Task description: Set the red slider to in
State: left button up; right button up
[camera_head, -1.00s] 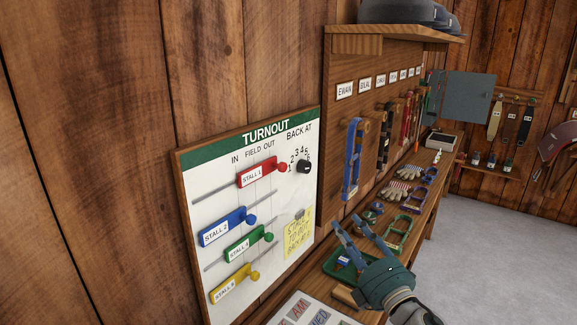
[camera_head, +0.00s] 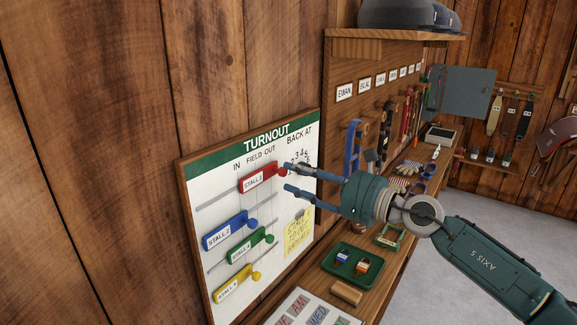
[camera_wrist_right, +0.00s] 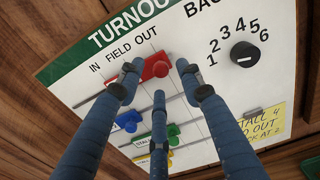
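The red slider (camera_head: 257,180), labelled as a stall, is the top one on the white TURNOUT board (camera_head: 212,180). It sits toward the right, OUT side of its rail, with bare rail to its left. Its round red knob is at its right end. My right gripper (camera_head: 288,179) is open, its fingertips close to the knob. In the right wrist view the red slider (camera_wrist_right: 151,72) shows between my spread fingers, partly hidden by them; whether any finger touches it I cannot tell. My left gripper is not in view.
Below are the blue (camera_head: 224,231), green (camera_head: 246,246) and yellow (camera_head: 233,284) sliders. A black dial (camera_wrist_right: 244,54) and a yellow note (camera_head: 297,232) are to the right. A green tray (camera_head: 340,255) with small items is on the bench below.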

aim_at(286, 171)
jog(key=shift+p+x, duration=0.3)
jog(key=shift+x, duration=1.25)
jog(key=shift+c, duration=0.2)
grip_shut()
